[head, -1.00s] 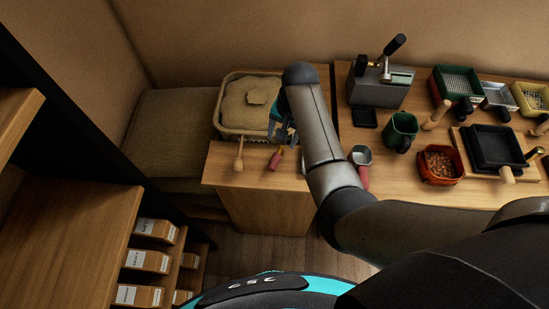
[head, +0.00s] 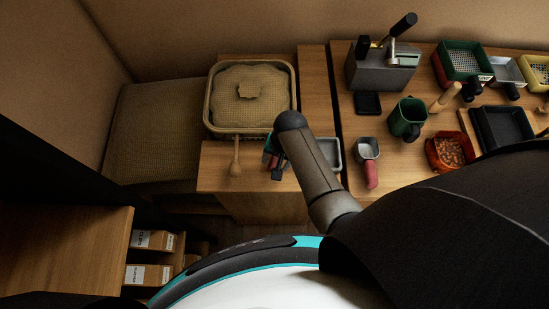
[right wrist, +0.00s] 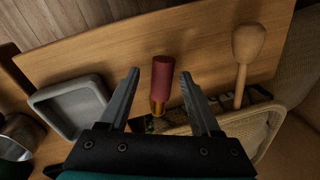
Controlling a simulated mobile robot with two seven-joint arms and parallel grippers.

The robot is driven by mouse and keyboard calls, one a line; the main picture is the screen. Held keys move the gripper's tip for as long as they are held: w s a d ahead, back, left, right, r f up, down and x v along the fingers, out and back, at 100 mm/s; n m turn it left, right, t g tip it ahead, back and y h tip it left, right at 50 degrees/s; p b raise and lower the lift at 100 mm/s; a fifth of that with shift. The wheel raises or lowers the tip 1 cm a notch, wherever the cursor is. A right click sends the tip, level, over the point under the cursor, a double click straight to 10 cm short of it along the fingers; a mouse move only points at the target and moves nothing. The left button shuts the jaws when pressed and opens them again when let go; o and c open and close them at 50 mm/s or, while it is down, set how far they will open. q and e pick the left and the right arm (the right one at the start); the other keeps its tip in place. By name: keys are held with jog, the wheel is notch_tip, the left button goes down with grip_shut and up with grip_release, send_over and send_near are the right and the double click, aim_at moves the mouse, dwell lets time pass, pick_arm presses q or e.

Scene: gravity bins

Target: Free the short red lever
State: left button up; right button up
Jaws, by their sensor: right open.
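The short red lever (right wrist: 162,78) has a dark red grip and a brass collar, and juts out from below the rim of the tan woven bin (right wrist: 265,128) in the right wrist view. My right gripper (right wrist: 160,74) is open, with one finger on each side of the red grip and a gap on both sides. In the head view my right gripper (head: 277,172) is at the bin's front edge, and my arm hides most of the lever. The bin (head: 209,108) holds a lumpy tan mass (head: 235,82). My left gripper is not in view.
A wooden spoon-like handle (head: 236,160) juts out beside the lever. A grey tray (head: 331,152) lies on its other side. A red-handled scoop (head: 370,172), a green mug (head: 407,118) and a grey block (head: 382,70) with a lever stand to the right.

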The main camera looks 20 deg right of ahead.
jog(key=shift+w+f, duration=0.1)
jog(key=shift+f, duration=0.05)
jog(key=shift+w+f, duration=0.1)
jog(key=shift+w, duration=0.05)
jog(key=c, duration=0.4)
grip_shut()
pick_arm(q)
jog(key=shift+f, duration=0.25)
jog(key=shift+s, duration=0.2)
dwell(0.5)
